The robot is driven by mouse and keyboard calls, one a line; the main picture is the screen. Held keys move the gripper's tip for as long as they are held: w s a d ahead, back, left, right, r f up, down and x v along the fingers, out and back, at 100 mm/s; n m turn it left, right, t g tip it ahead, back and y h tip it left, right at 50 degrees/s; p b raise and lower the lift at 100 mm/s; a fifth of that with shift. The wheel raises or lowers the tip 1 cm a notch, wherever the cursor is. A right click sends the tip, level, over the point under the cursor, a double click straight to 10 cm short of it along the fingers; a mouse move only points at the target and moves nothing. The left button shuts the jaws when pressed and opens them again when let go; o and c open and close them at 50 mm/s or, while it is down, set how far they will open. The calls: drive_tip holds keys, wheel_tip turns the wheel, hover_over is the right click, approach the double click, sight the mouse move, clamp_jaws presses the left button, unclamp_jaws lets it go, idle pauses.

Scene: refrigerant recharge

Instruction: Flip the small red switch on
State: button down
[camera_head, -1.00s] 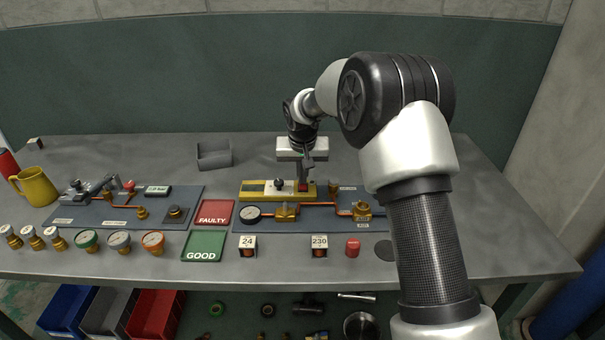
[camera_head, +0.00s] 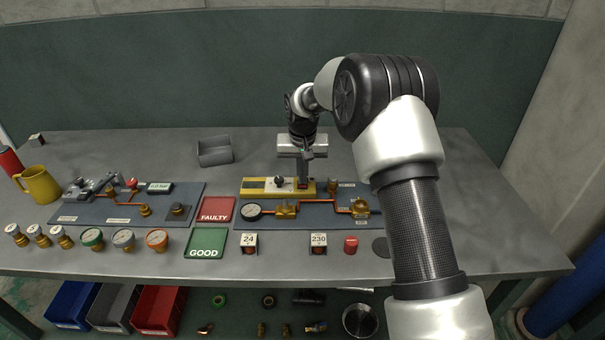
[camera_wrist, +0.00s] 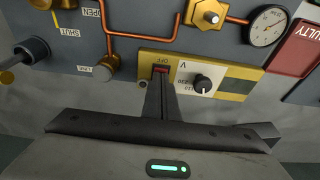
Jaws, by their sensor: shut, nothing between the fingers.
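The small red switch (camera_wrist: 160,70) is at one end of the yellow unit (camera_wrist: 147,58), beside a white plate with a black knob (camera_wrist: 203,84). In the head view the yellow unit (camera_head: 253,188) stands at the back of the right-hand board, and the red switch (camera_head: 303,187) shows just below my fingertips. My gripper (camera_head: 303,174) is shut and empty, pointing down over the switch end. In the wrist view my closed fingertips (camera_wrist: 161,81) are at the switch's edge and partly cover it. I cannot tell whether they touch it or which way it is set.
A pressure gauge (camera_head: 252,211) and copper pipes with brass fittings lie on the board in front of the unit. Voltage blocks marked 24 (camera_head: 249,243) and 230 (camera_head: 318,243) stand near the table's front. A grey open holder (camera_head: 215,151) is behind left. The table behind the unit is clear.

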drive_tip(key=shift+s+f, duration=0.4)
drive_tip(key=shift+f, duration=0.1)
drive_tip(key=p+v, duration=0.1)
drive_tip(key=v, duration=0.1)
drive_tip(key=p+v, duration=0.1)
drive_tip(key=w+p+v, duration=0.1)
drive_tip(key=v, duration=0.1)
drive_tip(key=shift+s+r, duration=0.1)
drive_tip(key=shift+r, duration=0.3)
drive_tip(key=s+v, duration=0.1)
drive_tip(key=v, duration=0.8)
drive_tip(key=shift+s, duration=0.3)
drive_tip(key=shift+f, duration=0.1)
